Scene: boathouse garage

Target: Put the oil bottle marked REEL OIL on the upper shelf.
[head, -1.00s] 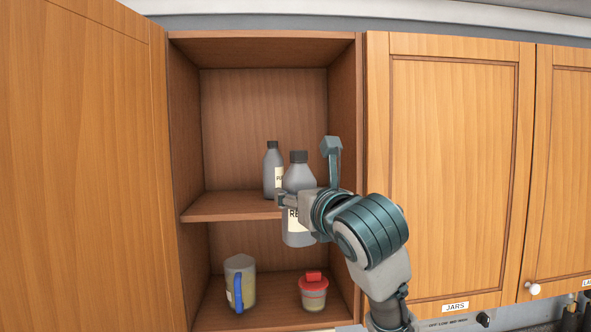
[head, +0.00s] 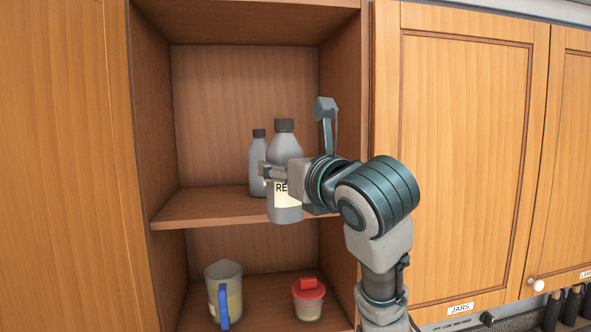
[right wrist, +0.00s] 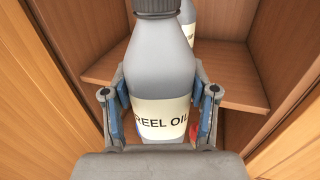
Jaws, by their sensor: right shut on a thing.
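The grey oil bottle (head: 286,154) with a dark cap is upright in my right gripper (head: 272,172). In the right wrist view its cream label reads REEL OIL (right wrist: 160,118), and the two fingers (right wrist: 160,108) press on its sides. The bottle is in front of the upper shelf (head: 200,208) of the open cupboard, its base a little below the shelf's front edge in the head view. A second grey bottle (head: 257,160) stands on that shelf behind it, partly hidden. My left gripper is not in view.
A measuring jug with a blue handle (head: 225,291) and a red-lidded jar (head: 308,299) stand on the lower shelf. The open door (head: 65,170) is at the left and a closed door marked JARS (head: 460,150) at the right. The upper shelf's left part is clear.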

